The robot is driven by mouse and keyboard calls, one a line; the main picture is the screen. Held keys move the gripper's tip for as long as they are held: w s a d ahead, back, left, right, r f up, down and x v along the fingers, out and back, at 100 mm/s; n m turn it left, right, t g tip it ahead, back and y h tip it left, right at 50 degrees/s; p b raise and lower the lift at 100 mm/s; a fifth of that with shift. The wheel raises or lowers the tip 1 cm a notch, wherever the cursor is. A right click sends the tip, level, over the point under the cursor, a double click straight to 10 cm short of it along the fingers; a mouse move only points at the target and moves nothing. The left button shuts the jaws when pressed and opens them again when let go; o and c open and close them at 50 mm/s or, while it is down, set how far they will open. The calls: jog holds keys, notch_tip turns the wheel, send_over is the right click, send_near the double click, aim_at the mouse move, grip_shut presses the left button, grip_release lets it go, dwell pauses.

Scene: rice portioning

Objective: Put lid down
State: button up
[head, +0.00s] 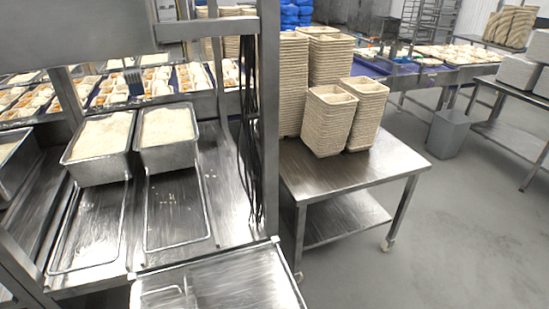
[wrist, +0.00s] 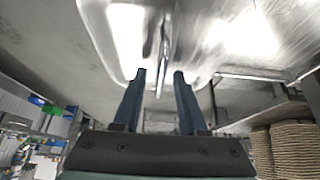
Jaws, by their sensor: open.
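A shiny steel lid (head: 240,282) with a thin handle (head: 165,293) shows at the bottom edge of the head view, in front of the rack. It lies roughly flat, and what bears it is hidden. My gripper (wrist: 160,76) shows only in the wrist view, with its two dark blue fingers apart. A bright steel surface, seemingly the lid (wrist: 112,28), fills the top of that view. Its thin handle (wrist: 163,50) reaches down between the fingertips, with a gap on both sides. I see no grip on it.
Two steel pans of rice (head: 100,140) (head: 167,133) stand on the steel rack (head: 180,215), with bare sloped rails in front. A rack post (head: 268,120) with cables rises right of them. A steel table (head: 345,168) holds stacked trays (head: 330,118).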

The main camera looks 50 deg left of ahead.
jog(key=shift+r, duration=0.3)
jog(key=v, duration=1.3)
jog(key=w+r+n+t+y, duration=0.1)
jog(key=w+r+t+y, duration=0.4)
jog(key=w+r, duration=1.2)
jog(key=w+d+r+n+t+y, duration=0.1)
jog(key=w+d+r+t, duration=0.15)
jog(key=r, duration=0.45)
jog(key=w+d+r+t, duration=0.2)
jog(key=w+d+r, duration=0.15)
jog(key=r, duration=0.35)
jog(key=s+d+r+n+t, duration=0.1)
jog(key=d+r+t, duration=0.25)
jog(key=r, duration=0.35)
jog(key=d+r+t, duration=0.2)
jog(key=d+r, duration=0.3)
jog(key=r, duration=0.3)
jog(key=s+d+r+t+h, duration=0.1)
jog(key=s+d+r+t, duration=0.2)
jog(key=s+d+r, duration=0.2)
jog(key=s+d+r+n+t+h, duration=0.1)
jog(key=s+d+r, duration=0.4)
jog(key=r, duration=0.5)
jog(key=d+t+h, duration=0.1)
jog(key=t, duration=0.1)
jog(key=shift+s+r+n+t+h, duration=0.2)
jog(key=shift+n+t+h, duration=0.1)
jog(key=shift+t, duration=0.1)
jog(key=shift+f, duration=0.1)
